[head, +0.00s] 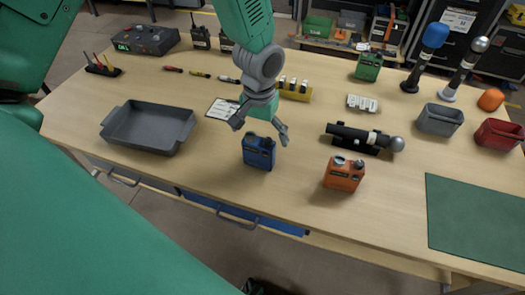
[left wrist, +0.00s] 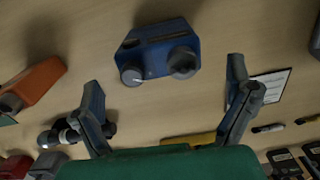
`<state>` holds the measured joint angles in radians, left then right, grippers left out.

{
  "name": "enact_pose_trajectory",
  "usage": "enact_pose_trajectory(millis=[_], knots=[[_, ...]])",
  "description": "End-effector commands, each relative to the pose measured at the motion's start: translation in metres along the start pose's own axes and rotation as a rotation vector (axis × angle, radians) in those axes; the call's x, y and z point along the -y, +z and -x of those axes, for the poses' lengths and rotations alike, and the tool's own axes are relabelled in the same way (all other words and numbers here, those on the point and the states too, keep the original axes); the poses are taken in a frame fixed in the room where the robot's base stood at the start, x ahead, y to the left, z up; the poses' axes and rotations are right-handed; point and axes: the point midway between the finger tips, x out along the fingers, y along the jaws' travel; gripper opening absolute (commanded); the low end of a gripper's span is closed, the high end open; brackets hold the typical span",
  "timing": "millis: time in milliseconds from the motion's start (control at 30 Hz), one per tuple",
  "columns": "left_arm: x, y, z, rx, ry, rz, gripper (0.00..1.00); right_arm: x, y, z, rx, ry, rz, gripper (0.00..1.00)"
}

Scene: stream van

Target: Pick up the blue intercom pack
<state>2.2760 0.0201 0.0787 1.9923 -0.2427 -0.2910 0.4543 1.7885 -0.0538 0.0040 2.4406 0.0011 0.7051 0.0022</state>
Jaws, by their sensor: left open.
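The blue intercom pack (head: 259,152) stands on the wooden table near its front edge in the head view. In the left wrist view the blue intercom pack (left wrist: 158,52) is at the top centre, with two round knobs on its top. My left gripper (head: 260,133) is open and empty above and just behind the pack. In the left wrist view its two fingers (left wrist: 165,88) are spread wide, and the pack lies beyond their tips, not between them. My right gripper is not seen in either view.
An orange pack (head: 344,173) and a black microphone (head: 365,137) on a stand are to the right. A grey tray (head: 149,126) is to the left. A green pack (head: 368,67) stands at the back. A green mat (head: 478,220) covers the right front. Bare table surrounds the blue pack.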

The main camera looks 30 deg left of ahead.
Motion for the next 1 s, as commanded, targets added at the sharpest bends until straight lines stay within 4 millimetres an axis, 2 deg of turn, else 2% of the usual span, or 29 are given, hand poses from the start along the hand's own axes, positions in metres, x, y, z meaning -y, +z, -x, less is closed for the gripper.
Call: enact_pose_trajectory(millis=[133, 400, 700, 867, 1000], knots=[[-0.002, 0.001, -0.012, 0.002, -0.002, -0.001, 0.97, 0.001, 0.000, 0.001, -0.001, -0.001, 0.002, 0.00], [-0.010, -0.001, -0.047, 0.000, -0.009, -0.001, 0.97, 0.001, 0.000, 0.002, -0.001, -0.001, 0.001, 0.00], [-0.006, -0.001, -0.052, -0.002, -0.004, 0.000, 0.97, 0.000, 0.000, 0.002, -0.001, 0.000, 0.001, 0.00], [-0.003, -0.002, -0.054, 0.000, 0.000, 0.001, 0.41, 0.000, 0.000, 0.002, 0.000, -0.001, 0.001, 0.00], [-0.004, -0.001, -0.054, 0.002, -0.003, 0.001, 0.39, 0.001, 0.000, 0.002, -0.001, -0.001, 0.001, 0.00]])
